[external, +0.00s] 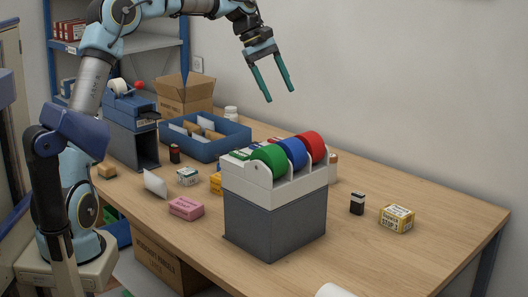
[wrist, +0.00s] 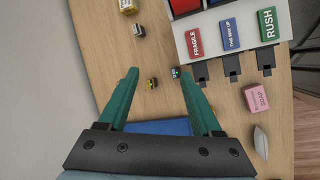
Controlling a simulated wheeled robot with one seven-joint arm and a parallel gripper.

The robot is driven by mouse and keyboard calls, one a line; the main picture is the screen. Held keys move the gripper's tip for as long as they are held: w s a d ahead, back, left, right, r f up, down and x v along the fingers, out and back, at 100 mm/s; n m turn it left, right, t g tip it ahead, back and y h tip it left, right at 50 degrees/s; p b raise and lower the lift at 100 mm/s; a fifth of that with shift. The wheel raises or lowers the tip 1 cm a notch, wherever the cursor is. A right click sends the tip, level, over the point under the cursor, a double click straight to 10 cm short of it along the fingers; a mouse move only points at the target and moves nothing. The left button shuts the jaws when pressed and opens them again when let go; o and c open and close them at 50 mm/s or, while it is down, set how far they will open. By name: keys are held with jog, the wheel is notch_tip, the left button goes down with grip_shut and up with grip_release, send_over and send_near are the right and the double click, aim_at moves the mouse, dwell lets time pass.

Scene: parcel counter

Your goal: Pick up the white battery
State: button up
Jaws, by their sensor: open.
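My gripper (external: 273,88) is open and empty, high above the back of the counter, well apart from the battery. In the wrist view the gripper (wrist: 155,75) shows its two teal fingers spread.
The dispenser (external: 275,232) with green, blue and red rolls is a tall obstacle mid-counter. The yellow-and-white box (external: 397,219) is right of the battery. A pink box (external: 186,208), blue tray (external: 206,150) and carton (external: 185,97) lie left. The counter's right end is mostly clear.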

aim_at(355, 193)
jog(key=w+d+n+g+h+b, duration=0.3)
jog(key=d+n+g+h, duration=0.3)
jog(key=d, duration=0.9)
notch_tip(355, 193, down, 24)
jog(key=shift+n+t, duration=0.3)
jog(key=p+x, duration=0.1)
jog(key=x, duration=0.4)
jog(key=shift+s+f, duration=0.15)
jog(key=shift+s, duration=0.05)
jog(key=p+x, duration=0.2)
jog(key=x, duration=0.2)
jog(key=shift+s+a+p, duration=0.1)
jog(key=shift+s+p, duration=0.1)
jog(key=shift+p, duration=0.2)
jog(key=shift+s+d+f, duration=0.2)
jog(key=shift+d+f, duration=0.2)
jog(key=shift+f, duration=0.05)
grip_shut()
